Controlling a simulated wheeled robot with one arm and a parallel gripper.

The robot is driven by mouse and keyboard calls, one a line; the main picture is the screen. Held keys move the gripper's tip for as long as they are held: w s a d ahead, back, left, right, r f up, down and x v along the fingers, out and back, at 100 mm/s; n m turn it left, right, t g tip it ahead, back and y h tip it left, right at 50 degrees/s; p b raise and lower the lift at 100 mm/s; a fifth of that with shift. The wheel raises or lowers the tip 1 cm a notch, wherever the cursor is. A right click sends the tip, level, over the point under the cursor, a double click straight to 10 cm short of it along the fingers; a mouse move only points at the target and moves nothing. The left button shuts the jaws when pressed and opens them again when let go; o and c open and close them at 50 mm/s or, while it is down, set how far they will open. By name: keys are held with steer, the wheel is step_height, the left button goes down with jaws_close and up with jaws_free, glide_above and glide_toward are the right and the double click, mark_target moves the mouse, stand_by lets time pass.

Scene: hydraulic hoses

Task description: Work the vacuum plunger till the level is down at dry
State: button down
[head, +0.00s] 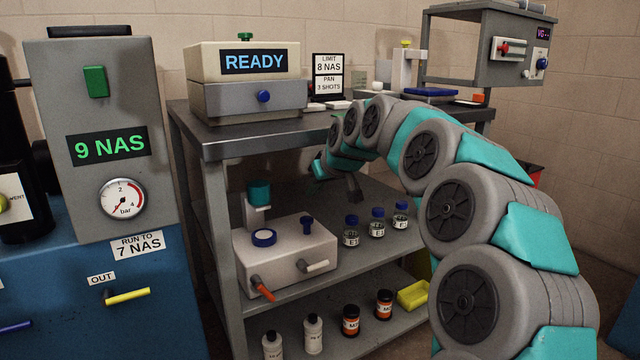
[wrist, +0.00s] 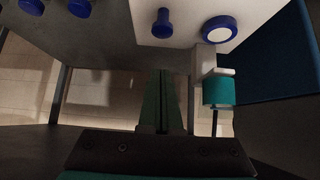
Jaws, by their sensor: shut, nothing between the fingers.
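A white box unit (head: 290,255) stands on the middle shelf. On its top are an upright blue knob (head: 306,224) and a blue-rimmed round cap (head: 264,237); behind is a pale post with a teal cylinder (head: 259,193). I cannot tell which part is the vacuum plunger, and no level marking is readable. The wrist view shows the blue knob (wrist: 162,22), round cap (wrist: 220,29) and teal cylinder (wrist: 218,93). My gripper (head: 355,188) is shut and empty behind the unit, to its right; in the wrist view its fingers (wrist: 164,78) are together, apart from the knob.
Several blue-capped vials (head: 377,223) stand right of the unit. The unit's front has an orange handle (head: 262,285) and a white handle (head: 316,266). The bench top (head: 240,138) overhangs the shelf.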

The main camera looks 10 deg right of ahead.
mark_target(310, 223)
steer(key=x, duration=0.4)
steer(key=shift+w+f, duration=0.1)
steer(key=shift+f, duration=0.25)
step_height(310, 223, down, 2)
steer(key=shift+f, duration=0.65)
steer(key=shift+f, duration=0.1)
step_height(310, 223, down, 4)
steer(key=shift+r+b, duration=0.2)
steer(key=shift+b, duration=0.45)
